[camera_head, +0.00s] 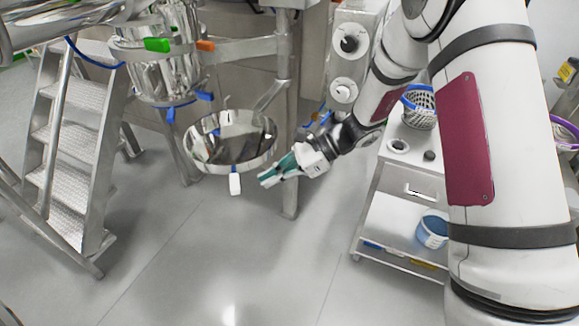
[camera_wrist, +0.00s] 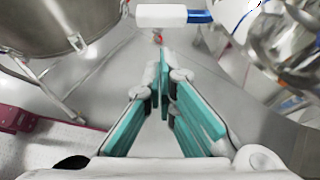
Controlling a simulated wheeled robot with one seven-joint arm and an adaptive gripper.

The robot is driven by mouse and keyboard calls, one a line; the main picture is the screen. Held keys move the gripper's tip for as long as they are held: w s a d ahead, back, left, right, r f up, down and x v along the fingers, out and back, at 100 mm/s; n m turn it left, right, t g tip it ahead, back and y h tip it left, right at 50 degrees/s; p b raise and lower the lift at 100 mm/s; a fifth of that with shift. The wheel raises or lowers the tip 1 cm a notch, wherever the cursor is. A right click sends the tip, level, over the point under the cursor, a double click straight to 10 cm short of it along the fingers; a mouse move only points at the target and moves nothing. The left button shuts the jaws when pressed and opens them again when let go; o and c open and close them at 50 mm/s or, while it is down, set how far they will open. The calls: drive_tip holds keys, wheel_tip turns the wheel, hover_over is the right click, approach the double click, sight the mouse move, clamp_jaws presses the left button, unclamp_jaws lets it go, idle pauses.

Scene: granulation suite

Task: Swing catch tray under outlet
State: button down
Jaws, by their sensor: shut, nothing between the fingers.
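The catch tray (camera_head: 207,160) is a round, shiny metal pan on an arm from a post, to the right of and below the metal vessel outlet (camera_head: 165,92). A white handle (camera_head: 235,185) with a blue root hangs at its front rim. The handle (camera_wrist: 165,15) also shows in the wrist view, beyond my fingertips, with its blue end to the right. My gripper (camera_head: 266,178) is to the right of the handle, apart from it. In the wrist view its teal fingers (camera_wrist: 163,82) meet at the tips, shut and empty.
Metal steps (camera_head: 70,150) stand at the left. A steel post (camera_head: 287,120) rises just behind my gripper. A white trolley (camera_head: 415,185) with baskets and a blue bucket (camera_head: 432,232) stands at the right. The floor in front of the tray is clear.

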drive_tip(key=shift+s+a+p, duration=0.15)
drive_tip(key=shift+a+p, duration=0.05)
drive_tip(key=shift+a, duration=0.75)
drive_tip(key=shift+s+a+p, duration=0.15)
drive_tip(key=shift+a+p, duration=0.05)
drive_tip(key=shift+a, duration=0.75)
